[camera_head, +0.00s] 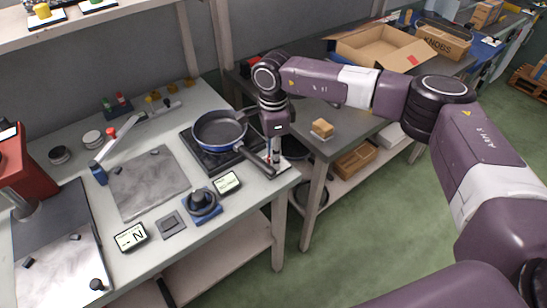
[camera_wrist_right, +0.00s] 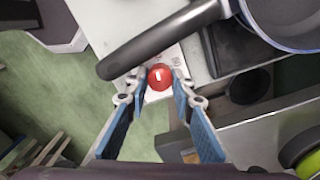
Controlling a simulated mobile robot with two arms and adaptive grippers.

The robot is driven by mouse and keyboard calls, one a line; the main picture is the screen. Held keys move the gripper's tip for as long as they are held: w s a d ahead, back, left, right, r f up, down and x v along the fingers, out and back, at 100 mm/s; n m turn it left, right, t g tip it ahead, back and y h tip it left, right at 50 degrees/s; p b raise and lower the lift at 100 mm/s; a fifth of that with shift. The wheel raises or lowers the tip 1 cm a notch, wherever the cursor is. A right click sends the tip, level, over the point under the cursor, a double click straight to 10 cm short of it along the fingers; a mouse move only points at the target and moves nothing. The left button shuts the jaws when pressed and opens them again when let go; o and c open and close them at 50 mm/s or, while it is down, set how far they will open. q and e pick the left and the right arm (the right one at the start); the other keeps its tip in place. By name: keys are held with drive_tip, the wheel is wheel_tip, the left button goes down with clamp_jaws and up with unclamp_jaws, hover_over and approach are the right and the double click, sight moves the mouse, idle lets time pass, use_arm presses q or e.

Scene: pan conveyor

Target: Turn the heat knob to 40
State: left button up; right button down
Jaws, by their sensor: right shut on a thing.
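A round red knob (camera_wrist_right: 160,77) with a white mark shows in the right wrist view, beside the pan's black handle (camera_wrist_right: 155,42). It sits over a pale plate whose markings I cannot read. My right gripper (camera_wrist_right: 159,84) has its blue fingers closed on the knob's two sides. In the head view my right gripper (camera_head: 275,152) points down at the right edge of the workbench, by the end of the pan handle, and the red knob is hidden there. The blue pan (camera_head: 219,130) rests on the black hob (camera_head: 190,147). My left gripper is not in view.
A black knob on a blue base (camera_head: 203,204) stands in front of the hob, between two small displays (camera_head: 228,182) (camera_head: 131,236). The pan handle reaches close to my right gripper. A second table (camera_head: 350,127) holds a small tan block (camera_head: 322,128) and an open carton (camera_head: 380,46).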

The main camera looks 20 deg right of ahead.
drive_tip(key=shift+m, duration=0.6)
drive_tip(key=shift+r, duration=0.1)
drive_tip(key=c, duration=1.7)
unclamp_jaws()
drive_tip(key=shift+o, duration=0.2)
